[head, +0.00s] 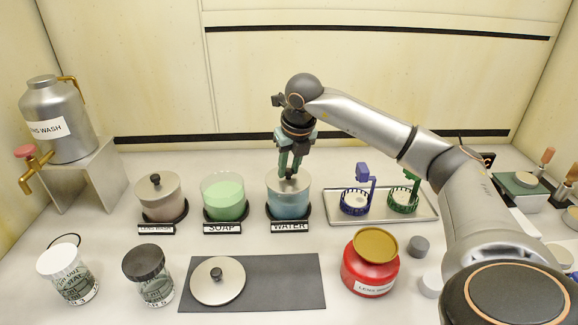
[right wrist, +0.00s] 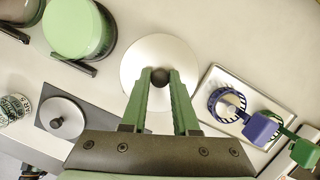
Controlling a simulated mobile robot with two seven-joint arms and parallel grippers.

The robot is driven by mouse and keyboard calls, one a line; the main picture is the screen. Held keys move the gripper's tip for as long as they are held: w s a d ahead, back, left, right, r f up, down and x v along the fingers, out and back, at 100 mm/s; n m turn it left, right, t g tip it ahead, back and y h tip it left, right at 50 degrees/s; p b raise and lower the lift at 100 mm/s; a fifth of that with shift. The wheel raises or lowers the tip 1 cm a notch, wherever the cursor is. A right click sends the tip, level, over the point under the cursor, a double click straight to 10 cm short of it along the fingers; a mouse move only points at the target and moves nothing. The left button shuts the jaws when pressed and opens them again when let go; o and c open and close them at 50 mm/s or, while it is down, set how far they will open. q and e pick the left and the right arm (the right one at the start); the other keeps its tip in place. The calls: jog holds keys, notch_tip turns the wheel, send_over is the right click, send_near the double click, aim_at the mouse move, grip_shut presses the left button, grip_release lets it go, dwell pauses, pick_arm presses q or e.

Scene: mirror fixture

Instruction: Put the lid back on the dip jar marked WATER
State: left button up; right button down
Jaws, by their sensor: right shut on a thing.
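The WATER jar (head: 288,204) is a clear jar of blue liquid on a black base, with its label (head: 289,227) in front. My right gripper (head: 288,176) is above it, pointing down. In the right wrist view my right gripper (right wrist: 160,80) is shut on the dark knob of a round silver lid (right wrist: 146,52). The lid (head: 300,183) is at the jar's mouth in the head view; I cannot tell whether it is fully seated. The lid hides the jar in the wrist view. My left gripper is not in view.
The open green SOAP jar (head: 224,200) stands left of WATER, beside a lidded jar (head: 160,205). Another silver lid (head: 218,287) lies on the dark mat (head: 290,285). A tray (head: 428,208) with blue and green baskets stands to the right. A red jar (head: 368,272) stands in front.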

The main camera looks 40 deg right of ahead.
jog(key=shift+c, duration=0.6)
grip_release()
jog(key=shift+r, duration=0.1)
dwell(0.3)
jog(key=shift+r+p, duration=3)
jog(key=shift+r, duration=0.45)
grip_shut()
